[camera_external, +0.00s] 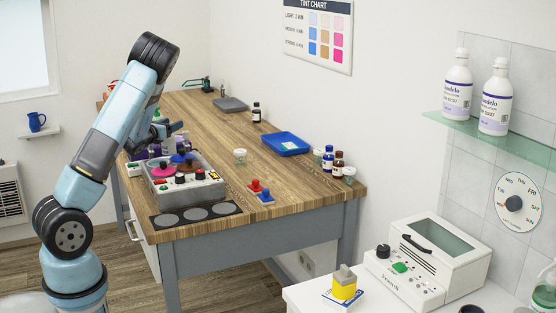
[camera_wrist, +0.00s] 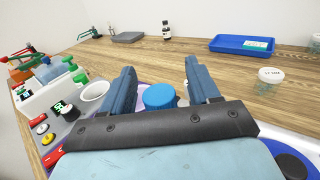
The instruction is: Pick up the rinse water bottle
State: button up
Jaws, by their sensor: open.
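No label that I can read says rinse water, so I cannot tell which bottle it is. Two white bottles with purple labels, a left one (camera_external: 457,85) and a right one (camera_external: 496,97), stand upright on a glass shelf at the right. A small dark bottle (camera_external: 256,113) stands on the wooden table; the wrist view shows a dark, white-labelled bottle (camera_wrist: 167,30) far ahead. My gripper (camera_external: 160,130) is above the table's left part, open and empty; its two fingers show in the wrist view (camera_wrist: 159,70). A round blue top (camera_wrist: 159,96) shows below and between them.
A grey box with knobs and coloured discs (camera_external: 205,190) sits at the table's near end, close to my gripper. A blue tray (camera_external: 268,138), a clear jar (camera_external: 240,156) and small bottles (camera_external: 337,164) stand to the right. The table's middle (camera_external: 205,120) is mostly clear.

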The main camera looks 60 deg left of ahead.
jog(key=shift+c, duration=0.4)
grip_shut()
